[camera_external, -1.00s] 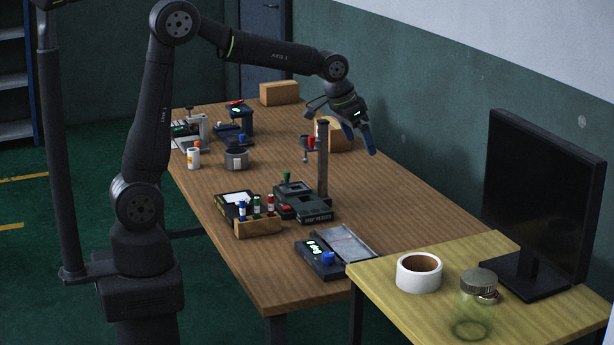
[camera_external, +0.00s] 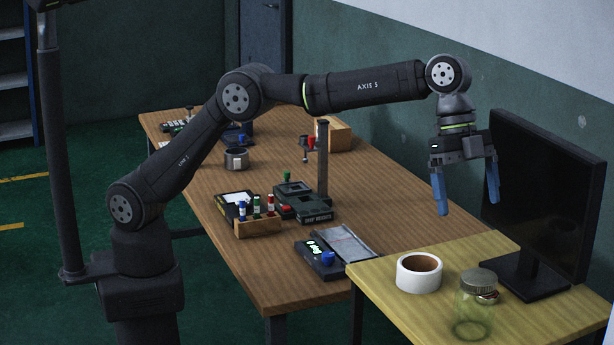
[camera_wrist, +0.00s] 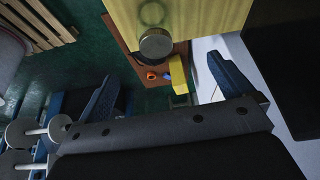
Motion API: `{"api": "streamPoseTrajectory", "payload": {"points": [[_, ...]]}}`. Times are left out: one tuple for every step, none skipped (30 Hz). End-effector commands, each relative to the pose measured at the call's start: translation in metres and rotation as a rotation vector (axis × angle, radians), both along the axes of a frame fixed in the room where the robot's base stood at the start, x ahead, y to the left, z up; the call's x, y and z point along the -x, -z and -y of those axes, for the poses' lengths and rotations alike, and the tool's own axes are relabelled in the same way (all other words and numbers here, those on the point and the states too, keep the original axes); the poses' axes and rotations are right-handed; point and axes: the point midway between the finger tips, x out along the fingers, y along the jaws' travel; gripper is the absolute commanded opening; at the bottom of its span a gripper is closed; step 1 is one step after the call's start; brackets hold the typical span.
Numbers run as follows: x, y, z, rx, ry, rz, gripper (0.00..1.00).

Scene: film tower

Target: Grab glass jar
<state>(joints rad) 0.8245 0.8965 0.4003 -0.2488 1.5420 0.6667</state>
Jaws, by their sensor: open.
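The glass jar (camera_external: 472,316) is clear with a greenish tint and a grey metal lid. It stands upright on the yellow table (camera_external: 400,310) near its front. In the wrist view its lid (camera_wrist: 156,43) shows at the upper middle. My gripper (camera_external: 466,203) is open and empty, with its blue fingers pointing down. It is well above the yellow table, higher than the jar and towards the back. In the wrist view the fingers are spread wide apart, and the jar is not between them.
A white tape roll (camera_external: 419,273) stands left of the jar. A small round object (camera_external: 487,296) sits right behind the jar, partly hidden. A black monitor (camera_external: 543,195) stands at the right, close to my gripper. The brown workbench (camera_external: 235,285) holds several devices and small bottles.

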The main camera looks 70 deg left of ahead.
Motion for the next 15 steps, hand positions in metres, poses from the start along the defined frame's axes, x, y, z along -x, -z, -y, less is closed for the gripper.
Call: {"api": "streamPoseTrajectory", "payload": {"points": [[0.008, -0.001, 0.008, 0.001, 0.027, 0.001, 0.97], [0.011, 0.0, 0.012, 0.001, 0.037, 0.001, 0.97], [0.013, 0.001, 0.015, 0.001, 0.047, 0.001, 0.97], [0.015, 0.003, 0.017, 0.001, 0.052, 0.001, 0.97], [0.015, 0.006, 0.018, 0.001, 0.054, 0.001, 0.97], [0.015, 0.011, 0.021, 0.001, 0.055, 0.001, 0.97], [0.015, 0.016, 0.023, 0.001, 0.054, 0.001, 0.97], [0.015, 0.022, 0.024, -0.001, 0.053, -0.001, 0.97], [0.015, 0.03, 0.028, 0.0, 0.053, 0.0, 0.97], [0.015, 0.037, 0.03, 0.0, 0.053, 0.0, 0.97], [0.015, 0.043, 0.033, -0.001, 0.052, 0.0, 0.97], [0.014, 0.052, 0.036, -0.001, 0.052, 0.0, 0.97], [0.014, 0.058, 0.039, -0.001, 0.051, -0.001, 0.97], [0.014, 0.063, 0.041, 0.0, 0.052, 0.001, 0.97], [0.014, 0.071, 0.044, 0.0, 0.051, 0.0, 0.97]]}}
